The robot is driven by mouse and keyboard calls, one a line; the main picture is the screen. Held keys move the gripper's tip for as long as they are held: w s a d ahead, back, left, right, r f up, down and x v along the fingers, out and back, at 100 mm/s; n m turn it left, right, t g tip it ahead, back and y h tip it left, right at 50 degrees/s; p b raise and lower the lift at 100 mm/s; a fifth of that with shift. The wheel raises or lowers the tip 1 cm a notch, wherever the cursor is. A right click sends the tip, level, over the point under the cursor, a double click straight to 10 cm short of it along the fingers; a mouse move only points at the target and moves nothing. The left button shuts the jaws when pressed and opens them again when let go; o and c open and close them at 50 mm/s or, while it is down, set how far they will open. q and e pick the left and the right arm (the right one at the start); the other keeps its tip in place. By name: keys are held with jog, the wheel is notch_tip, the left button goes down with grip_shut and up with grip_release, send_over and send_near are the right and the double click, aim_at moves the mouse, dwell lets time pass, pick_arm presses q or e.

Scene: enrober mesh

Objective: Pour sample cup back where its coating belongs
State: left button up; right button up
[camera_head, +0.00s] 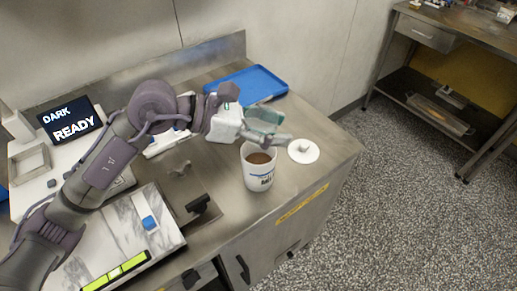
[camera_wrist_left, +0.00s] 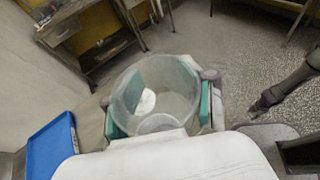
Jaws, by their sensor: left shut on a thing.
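My left gripper (camera_head: 264,126) is shut on a clear cup (camera_wrist_left: 160,92), held between its teal finger pads. In the head view the cup is largely hidden by the gripper and hard to make out. No coating can be made out in it, and its tilt is unclear. Below the gripper, a white container (camera_head: 259,178) of brown liquid stands upright and open on the steel counter, its dark lettering hard to read. A white round lid with a knob (camera_head: 303,151) lies to its right. A dark arm part, perhaps my right arm, shows at the right of the left wrist view.
A screen (camera_head: 71,121) reads "DARK READY". A blue tray (camera_head: 247,85) lies at the back of the counter. A marble-topped unit (camera_head: 118,238) with a green-yellow strip fills the front left. A metal bench (camera_head: 425,32) stands across the speckled floor. The counter's right end is clear.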

pick_arm(q)
jog(key=shift+r+p, duration=1.45)
jog(key=shift+r, duration=1.1)
